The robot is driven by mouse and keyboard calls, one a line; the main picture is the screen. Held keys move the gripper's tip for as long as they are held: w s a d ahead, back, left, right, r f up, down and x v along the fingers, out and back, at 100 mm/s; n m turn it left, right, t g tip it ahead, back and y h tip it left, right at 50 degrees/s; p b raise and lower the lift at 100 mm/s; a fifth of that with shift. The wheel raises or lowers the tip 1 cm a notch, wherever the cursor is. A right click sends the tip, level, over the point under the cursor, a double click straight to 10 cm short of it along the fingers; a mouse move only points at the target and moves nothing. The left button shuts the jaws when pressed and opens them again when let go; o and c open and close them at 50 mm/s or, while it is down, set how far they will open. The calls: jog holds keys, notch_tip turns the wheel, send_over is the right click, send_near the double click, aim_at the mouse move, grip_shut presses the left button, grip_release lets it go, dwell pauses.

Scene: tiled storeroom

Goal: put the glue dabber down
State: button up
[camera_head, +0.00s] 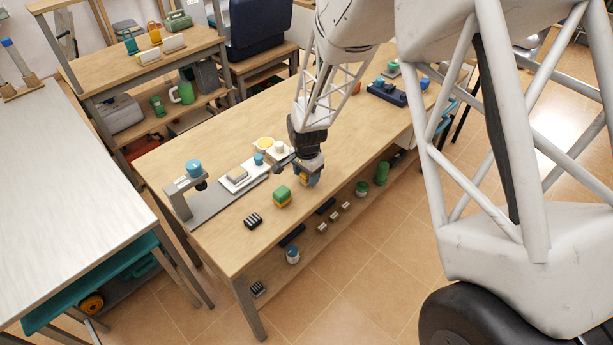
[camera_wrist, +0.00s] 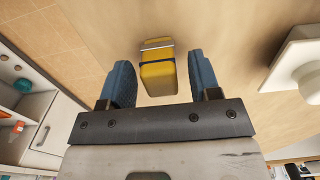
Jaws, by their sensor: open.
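A yellow block-like item with a dark blue band and a grey end (camera_wrist: 159,74), which I take to be the glue dabber, is between my fingers in the wrist view. My gripper (camera_wrist: 162,82) is open around it, with a clear gap on the right and a narrow one on the left. In the head view my gripper (camera_head: 309,176) is low over the wooden table (camera_head: 225,205), near its front edge. Only a little yellow shows there between the blue fingers. The item seems to rest on the table; its contact is hidden.
A white tray (camera_head: 233,184) with small items lies behind left, beside a grey stand (camera_head: 180,199). A dark blue rack (camera_head: 386,93) is farther back right.

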notch_tip(320, 180, up, 11)
dwell(0.5)
dwell(0.7)
jog(key=s+d+r+n+t, duration=0.1)
jog(key=s+d+r+n, duration=0.1)
jog(key=s+d+r, duration=0.45)
jog(key=s+d+r+n, duration=0.2)
jog(key=s+d+r, duration=0.2)
jog(key=s+r, duration=0.5)
jog(key=s+d+r+n, duration=0.2)
jog(key=s+d+r, duration=0.1)
jog(key=s, duration=0.6)
jog(key=s+d+r+n+t, duration=0.1)
jog(key=s+d+r+n, duration=0.1)
jog(key=s, duration=0.7)
jog(key=shift+s+d+r+n+t, duration=0.2)
jog(key=shift+d+r+n+t, duration=0.15)
jog(key=shift+d+r, duration=0.5)
